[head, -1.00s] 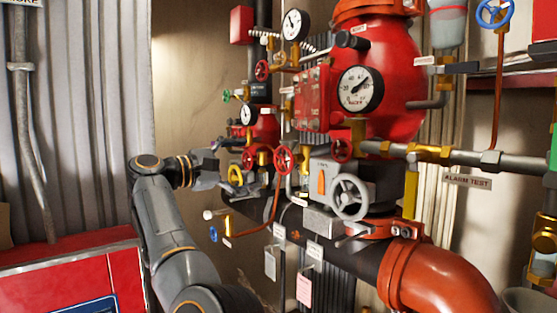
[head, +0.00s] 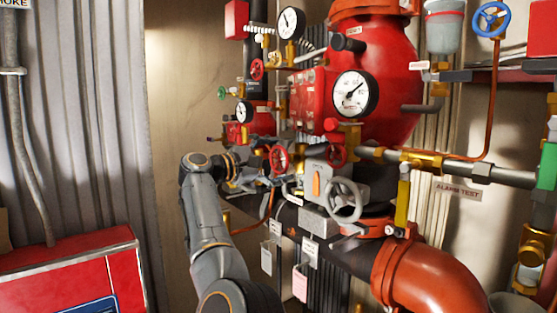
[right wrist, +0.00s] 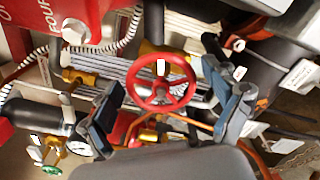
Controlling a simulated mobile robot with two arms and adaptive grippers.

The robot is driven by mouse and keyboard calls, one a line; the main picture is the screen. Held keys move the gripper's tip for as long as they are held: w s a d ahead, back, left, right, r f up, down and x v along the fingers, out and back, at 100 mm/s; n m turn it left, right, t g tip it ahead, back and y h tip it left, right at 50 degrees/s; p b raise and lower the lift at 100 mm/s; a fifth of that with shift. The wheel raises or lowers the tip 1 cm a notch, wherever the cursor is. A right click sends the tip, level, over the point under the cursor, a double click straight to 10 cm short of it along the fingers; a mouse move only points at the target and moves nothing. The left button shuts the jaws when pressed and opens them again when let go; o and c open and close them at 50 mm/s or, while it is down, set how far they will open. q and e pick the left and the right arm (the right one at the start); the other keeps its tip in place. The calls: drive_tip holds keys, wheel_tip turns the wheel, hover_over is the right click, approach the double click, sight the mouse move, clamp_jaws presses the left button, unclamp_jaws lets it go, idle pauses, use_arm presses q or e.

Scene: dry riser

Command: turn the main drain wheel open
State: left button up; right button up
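A red spoked handwheel (head: 278,159) sits on the pipework left of the grey box. No readable label marks it as the main drain wheel. In the right wrist view the red wheel (right wrist: 161,82) faces the camera between the two fingers. My right gripper (right wrist: 170,92) is open, one finger on each side of the wheel, with gaps showing; depth contact cannot be told. In the head view my right gripper (head: 258,168) is just left of the wheel and partly hidden among the fittings. My left gripper is not in view.
Gauges (head: 354,93), thin copper pipe and hanging tags (head: 301,284) crowd the area. A red cabinet (head: 75,265) stands at left.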

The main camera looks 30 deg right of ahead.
drive_tip(key=c, duration=0.8)
